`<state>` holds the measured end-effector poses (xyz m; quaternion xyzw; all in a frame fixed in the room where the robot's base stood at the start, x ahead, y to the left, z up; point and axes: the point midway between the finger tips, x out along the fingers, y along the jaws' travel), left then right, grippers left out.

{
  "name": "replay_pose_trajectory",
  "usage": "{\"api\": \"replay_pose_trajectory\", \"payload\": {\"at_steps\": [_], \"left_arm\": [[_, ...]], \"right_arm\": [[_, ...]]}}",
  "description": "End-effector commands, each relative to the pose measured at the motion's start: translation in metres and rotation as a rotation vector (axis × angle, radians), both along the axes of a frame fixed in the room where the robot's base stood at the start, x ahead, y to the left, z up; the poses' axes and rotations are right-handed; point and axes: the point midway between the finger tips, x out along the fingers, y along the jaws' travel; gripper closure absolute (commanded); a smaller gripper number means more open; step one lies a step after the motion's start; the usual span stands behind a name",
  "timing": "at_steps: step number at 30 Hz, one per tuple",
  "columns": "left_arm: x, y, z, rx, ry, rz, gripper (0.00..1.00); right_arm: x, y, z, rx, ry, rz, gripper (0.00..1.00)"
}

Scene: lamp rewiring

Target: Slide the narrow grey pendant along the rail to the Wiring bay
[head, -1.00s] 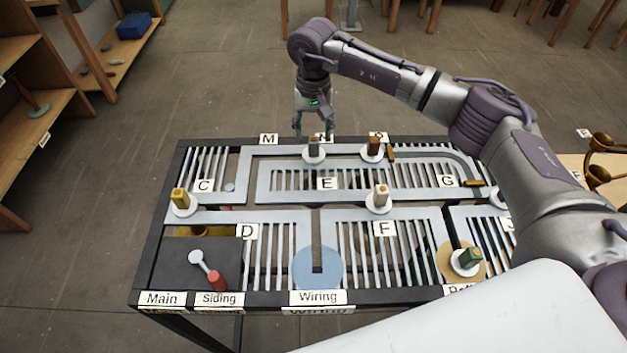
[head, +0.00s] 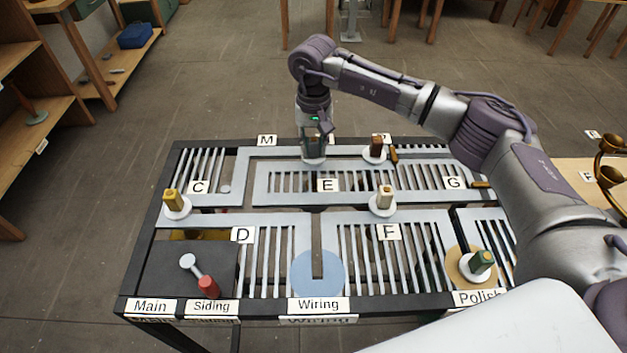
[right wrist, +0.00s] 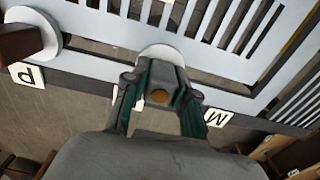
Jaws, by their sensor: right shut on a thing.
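The narrow grey pendant (right wrist: 166,72) stands upright in the rail's back slot, near the back edge between M and P. In the head view only its white round base (head: 314,160) shows clearly below the fingers. My right gripper (head: 314,144) has come down over it from above. In the right wrist view its two green-lined fingers (right wrist: 158,100) are shut on either side of the grey body. The Wiring bay is a blue disc (head: 330,275) at the front middle, with a dark slot running into it from behind. My left gripper is out of view.
A brown pendant (head: 376,146) stands just right of the grey one. A cream pendant (head: 384,197) is mid-rail, a gold one (head: 173,199) at left, a green one (head: 481,262) at front right. A red-ended lever (head: 208,286) lies by Siding.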

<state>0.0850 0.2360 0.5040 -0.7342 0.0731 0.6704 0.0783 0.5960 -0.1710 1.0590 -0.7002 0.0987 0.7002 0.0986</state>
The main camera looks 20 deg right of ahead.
Motion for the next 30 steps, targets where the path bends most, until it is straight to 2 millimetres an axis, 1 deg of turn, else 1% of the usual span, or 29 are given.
{"api": "replay_pose_trajectory", "payload": {"at_steps": [6,9,30], "left_arm": [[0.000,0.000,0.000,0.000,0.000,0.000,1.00],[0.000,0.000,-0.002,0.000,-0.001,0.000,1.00],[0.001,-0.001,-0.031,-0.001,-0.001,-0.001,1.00]], "right_arm": [[0.000,0.000,0.001,0.001,-0.001,0.000,1.00],[0.001,0.004,0.000,0.002,-0.002,0.001,1.00],[0.020,0.070,-0.002,0.001,-0.001,0.001,1.00]]}}
